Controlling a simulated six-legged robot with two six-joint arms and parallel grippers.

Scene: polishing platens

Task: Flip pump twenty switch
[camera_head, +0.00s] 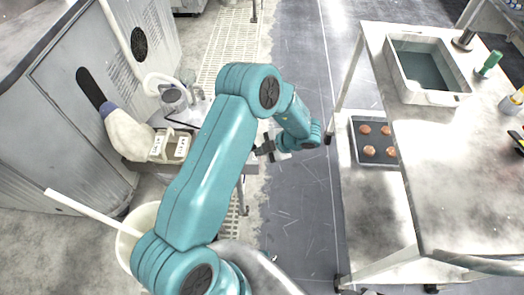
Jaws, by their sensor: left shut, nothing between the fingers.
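A beige box with two pale switch-like panels (170,147) sits low beside the grey cabinet at the left. Small dark marks show on its panels, but no label can be read, so I cannot tell which one is pump twenty. My teal left arm rises from the bottom and bends down at the right. My left gripper (264,150) is dark, small and partly hidden by the arm. It is shut and empty, to the right of the switch box and apart from it. My right gripper is not in view.
A white bucket (128,240) is below. At right, a table (440,170) holds a basin (425,65); its lower tray (375,155) holds several copper discs.

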